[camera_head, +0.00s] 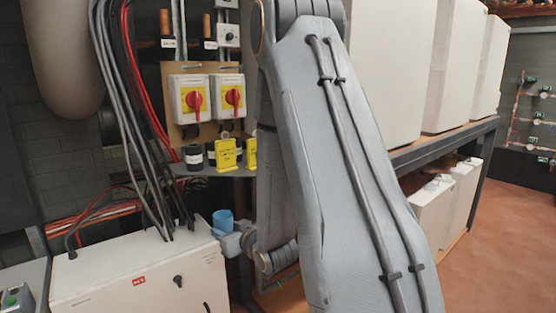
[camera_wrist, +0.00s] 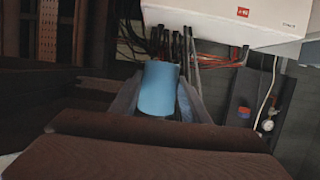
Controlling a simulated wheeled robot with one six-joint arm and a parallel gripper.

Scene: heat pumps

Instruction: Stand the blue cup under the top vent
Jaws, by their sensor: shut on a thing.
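The blue cup (camera_head: 223,217) is held by my gripper (camera_head: 229,238) above the right end of a white cabinet in the head view. Its upper part shows and its lower part is partly behind the gripper. In the wrist view the cup (camera_wrist: 158,88) sits between the two fingers of my gripper (camera_wrist: 158,104), which are shut on it. My arm covers the middle of the head view. I cannot make out the top vent in either view.
The white cabinet (camera_head: 140,275) with a red label stands at the lower left, with grey cables (camera_head: 140,120) running down to it. A board with two red-and-yellow switches (camera_head: 208,99) is behind. Large white units (camera_head: 390,70) stand on a dark rack (camera_head: 440,150) at right.

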